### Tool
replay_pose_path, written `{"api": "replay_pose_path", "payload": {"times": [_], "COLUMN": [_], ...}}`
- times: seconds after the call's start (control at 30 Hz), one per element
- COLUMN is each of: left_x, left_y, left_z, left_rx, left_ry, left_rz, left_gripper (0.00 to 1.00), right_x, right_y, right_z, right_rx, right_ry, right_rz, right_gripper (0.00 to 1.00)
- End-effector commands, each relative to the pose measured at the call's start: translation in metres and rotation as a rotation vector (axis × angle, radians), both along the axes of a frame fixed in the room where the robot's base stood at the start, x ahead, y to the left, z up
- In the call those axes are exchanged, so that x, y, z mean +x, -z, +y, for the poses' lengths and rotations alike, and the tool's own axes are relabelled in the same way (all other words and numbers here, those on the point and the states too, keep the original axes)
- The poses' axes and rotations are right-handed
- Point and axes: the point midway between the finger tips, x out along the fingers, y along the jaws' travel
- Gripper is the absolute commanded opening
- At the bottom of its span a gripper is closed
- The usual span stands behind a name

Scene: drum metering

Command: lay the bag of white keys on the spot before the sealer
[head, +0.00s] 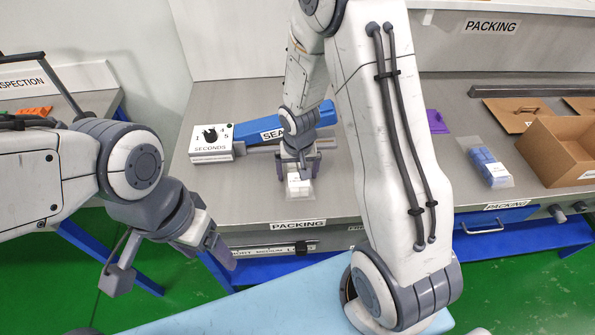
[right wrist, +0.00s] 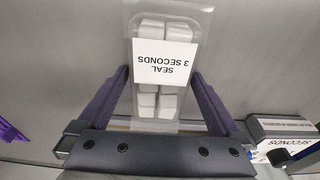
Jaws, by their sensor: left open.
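The bag of white keys (head: 299,187) is a clear bag with white pieces, on or just above the packing bench in front of the blue-armed sealer (head: 262,124). In the right wrist view the bag (right wrist: 158,105) bears a card reading "SEAL 3 SECONDS". My right gripper (head: 299,170) is directly over the bag, pointing down. In the right wrist view its fingers (right wrist: 160,75) stand on both sides of the bag; whether they press on it is unclear. The marked spot is hidden. My left gripper (head: 178,262) is open and empty, left of the bench front.
A seconds dial box (head: 211,143) stands left of the sealer. A bag of blue pieces (head: 490,168) and an open cardboard box (head: 563,150) are to the right, with a purple item (head: 436,121) behind my right arm. Bare bench lies left of the white-key bag.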

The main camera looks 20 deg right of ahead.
Motion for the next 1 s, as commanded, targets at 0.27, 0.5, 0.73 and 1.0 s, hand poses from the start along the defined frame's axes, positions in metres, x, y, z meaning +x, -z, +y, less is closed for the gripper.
{"api": "replay_pose_path", "payload": {"times": [0.27,0.5,0.73,1.0], "left_x": [0.0,0.0,0.0,0.0], "left_y": [-0.007,-0.008,-0.006,-0.006], "left_z": [0.0,0.0,0.0,0.0], "left_rx": [0.0,0.0,0.0,0.0], "left_ry": [0.0,0.0,0.0,0.0], "left_rz": [0.0,0.0,0.0,0.0], "left_gripper": [0.75,0.75,0.75,0.75], "right_x": [0.0,-0.005,-0.012,-0.022], "right_y": [-0.007,-0.051,-0.097,-0.125], "right_z": [0.0,0.002,0.004,0.013], "right_rx": [0.0,0.0,0.0,0.001], "right_ry": [0.0,0.001,0.0,-0.03], "right_rz": [0.0,-0.007,-0.006,0.001], "right_gripper": [1.0,1.0,1.0,1.0]}}
